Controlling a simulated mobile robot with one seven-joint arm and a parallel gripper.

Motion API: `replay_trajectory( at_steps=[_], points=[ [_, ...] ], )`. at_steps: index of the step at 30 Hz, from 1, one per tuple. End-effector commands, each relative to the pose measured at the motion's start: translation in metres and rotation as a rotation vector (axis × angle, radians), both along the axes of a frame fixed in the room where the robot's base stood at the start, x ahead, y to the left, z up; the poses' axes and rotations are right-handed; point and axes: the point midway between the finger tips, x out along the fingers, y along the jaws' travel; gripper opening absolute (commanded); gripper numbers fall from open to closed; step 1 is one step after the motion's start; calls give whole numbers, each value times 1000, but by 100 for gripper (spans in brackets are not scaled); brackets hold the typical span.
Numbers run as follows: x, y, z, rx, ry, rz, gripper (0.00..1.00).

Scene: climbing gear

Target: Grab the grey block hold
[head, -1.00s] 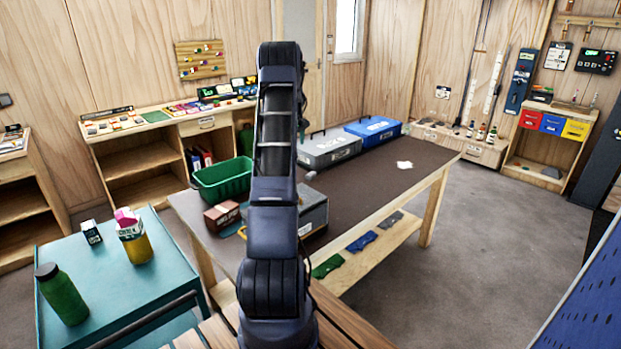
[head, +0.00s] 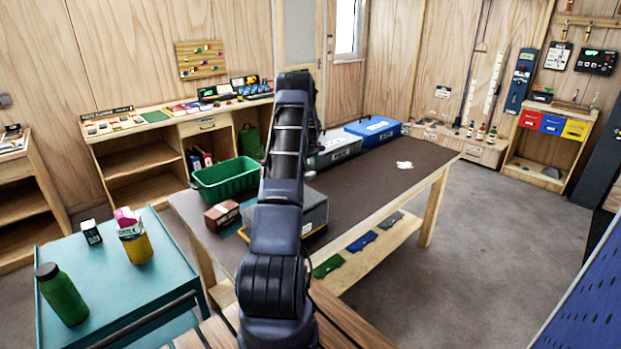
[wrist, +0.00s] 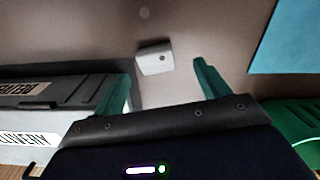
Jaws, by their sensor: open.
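I cannot tell the height gap. In the head view my own arm hides the gripper, and I cannot make out the block.
A grey case (wrist: 60,100) is close to the left finger. A green crate (wrist: 295,125) is at the right, and a blue mat (wrist: 290,40) at upper right. In the head view, a brown box (head: 222,215) and a blue case (head: 372,130) stand on the table (head: 385,185).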

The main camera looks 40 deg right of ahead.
Motion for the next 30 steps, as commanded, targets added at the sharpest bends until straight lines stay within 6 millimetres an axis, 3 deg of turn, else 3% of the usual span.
replay_trajectory(
  at_steps=[13, 21, 28, 30],
  points=[
    [6, -5, -47, 1, 0, -1, 75],
    [7, -6, -51, -1, -1, -1, 75],
    [6, -6, -51, -1, -1, -1, 29],
    [7, -6, -50, -1, -1, 0, 26]
  ],
)
